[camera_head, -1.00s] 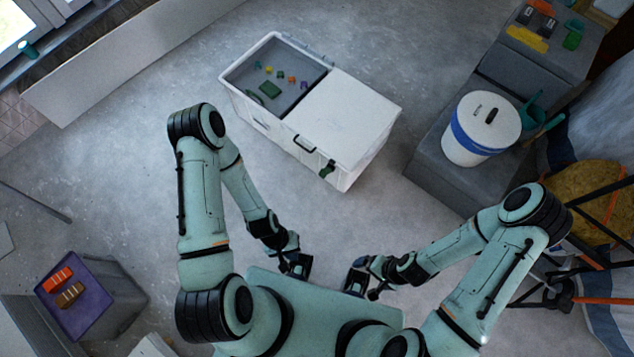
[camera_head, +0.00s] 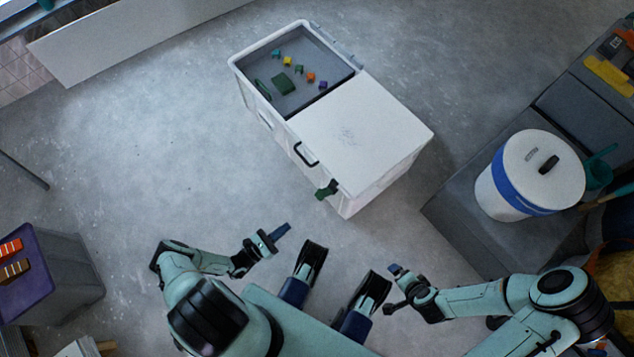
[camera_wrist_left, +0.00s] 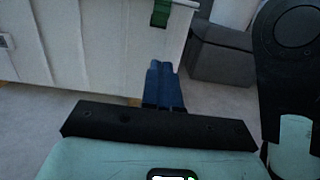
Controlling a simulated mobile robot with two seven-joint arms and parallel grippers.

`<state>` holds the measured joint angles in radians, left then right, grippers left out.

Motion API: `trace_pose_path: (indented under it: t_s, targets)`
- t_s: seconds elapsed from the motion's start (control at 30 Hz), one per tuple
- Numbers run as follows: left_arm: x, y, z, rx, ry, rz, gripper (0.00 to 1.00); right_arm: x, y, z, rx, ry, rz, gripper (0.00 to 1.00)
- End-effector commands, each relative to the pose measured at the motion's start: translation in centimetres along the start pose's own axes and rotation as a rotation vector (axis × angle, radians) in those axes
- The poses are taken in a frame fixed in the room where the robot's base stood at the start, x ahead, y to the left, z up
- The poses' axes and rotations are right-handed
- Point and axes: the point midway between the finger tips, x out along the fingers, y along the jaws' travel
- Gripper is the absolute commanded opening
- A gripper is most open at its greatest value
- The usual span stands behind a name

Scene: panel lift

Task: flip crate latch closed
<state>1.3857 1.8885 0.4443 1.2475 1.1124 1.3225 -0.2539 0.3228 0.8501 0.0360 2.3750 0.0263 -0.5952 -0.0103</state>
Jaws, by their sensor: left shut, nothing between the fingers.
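The white crate (camera_head: 362,132) stands on the floor ahead of me, with a lid over its right part and an open compartment at its left. A dark green latch (camera_head: 327,189) sits on its near side by the right corner. In the left wrist view the green latch (camera_wrist_left: 161,13) shows at the top edge, above the fingers. My left gripper (camera_head: 283,231) is shut and empty, below and left of the latch, apart from it. Its blue fingers (camera_wrist_left: 165,84) are together. My right gripper (camera_head: 393,269) is at the lower right, apart from the crate; its jaws are too small to judge.
Small coloured pieces and a green block (camera_head: 282,83) lie in the open compartment. A black handle (camera_head: 305,154) is on the crate's near side. A white bucket (camera_head: 530,175) stands on a grey box at the right. A purple-topped bin (camera_head: 40,280) is at the left.

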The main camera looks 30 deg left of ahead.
Motion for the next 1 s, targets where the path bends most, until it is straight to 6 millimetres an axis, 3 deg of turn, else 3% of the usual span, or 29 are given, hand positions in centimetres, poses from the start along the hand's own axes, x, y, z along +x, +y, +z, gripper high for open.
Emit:
trace_pose_path:
  t_s: [0.47, 0.67, 1.0]
  targets:
    - [0.3, 0.3, -0.1, 0.002, -0.005, 0.012, 0.0, 0.1, 0.0, -0.2, 0.0, 0.006, 0.0, 1.0]
    - [3.3, 0.2, -0.1, 0.001, -0.006, 0.009, 0.0, 0.1, 0.0, -0.2, 0.001, 0.006, 0.0, 1.0]
    - [10.4, 0.3, 0.1, 0.002, -0.006, 0.009, 0.0, 0.6, 0.2, -0.8, 0.002, 0.024, 0.002, 1.0]
